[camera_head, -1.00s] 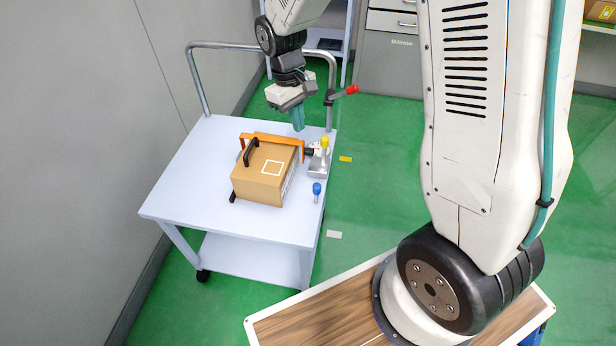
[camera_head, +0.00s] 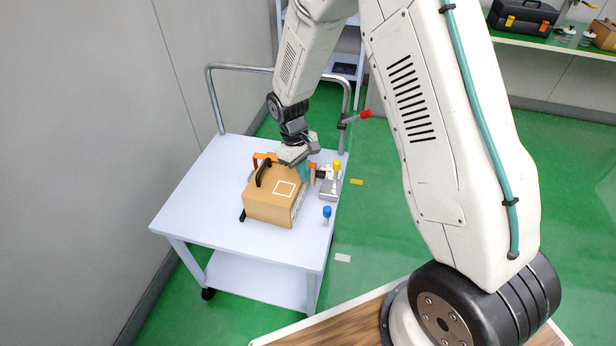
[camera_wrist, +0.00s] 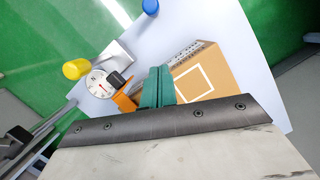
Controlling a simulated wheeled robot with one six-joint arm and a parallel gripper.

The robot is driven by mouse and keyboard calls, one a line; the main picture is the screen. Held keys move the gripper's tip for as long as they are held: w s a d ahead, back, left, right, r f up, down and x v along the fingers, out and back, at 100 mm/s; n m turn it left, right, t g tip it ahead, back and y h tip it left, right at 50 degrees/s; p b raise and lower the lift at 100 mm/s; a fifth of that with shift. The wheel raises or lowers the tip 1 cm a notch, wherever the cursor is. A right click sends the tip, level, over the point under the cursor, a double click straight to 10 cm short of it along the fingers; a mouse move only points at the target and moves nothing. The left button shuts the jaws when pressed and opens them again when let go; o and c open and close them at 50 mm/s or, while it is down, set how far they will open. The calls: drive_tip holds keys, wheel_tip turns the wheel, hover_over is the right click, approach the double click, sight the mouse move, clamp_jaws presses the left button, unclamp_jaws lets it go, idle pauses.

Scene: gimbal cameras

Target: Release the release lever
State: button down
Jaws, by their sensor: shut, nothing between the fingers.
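No part is labelled as the release lever. A black curved lever (camera_head: 263,173) stands at the left of the box top, by an orange clamp frame (camera_head: 258,158). A red-tipped lever (camera_head: 365,114) sits on the cart's handle post. The clamp holds a cardboard box (camera_head: 268,207). My gripper (camera_head: 305,174) has its teal fingers together, over the box's right back edge near the clamp's right end. In the wrist view the shut fingers (camera_wrist: 157,85) are beside the orange frame (camera_wrist: 124,101) and a white dial gauge (camera_wrist: 98,84). Whether they touch anything is unclear.
The white cart (camera_head: 205,215) has a clear left side. A yellow knob (camera_head: 337,166) stands on a metal block at its right edge, with a blue knob (camera_head: 327,212) in front. The cart's grey rail (camera_head: 240,68) rises behind.

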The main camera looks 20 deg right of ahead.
sight(327, 217)
drive_tip(key=x, duration=0.7)
drive_tip(key=shift+f, duration=0.3)
drive_tip(key=shift+s+d, duration=0.3)
drive_tip(key=shift+s, duration=0.3)
drive_tip(key=shift+s+d, duration=0.3)
drive_tip(key=shift+s, duration=0.25)
drive_tip(key=shift+s+d, duration=0.35)
drive_tip(key=shift+s, duration=0.3)
drive_tip(key=shift+d, duration=0.15)
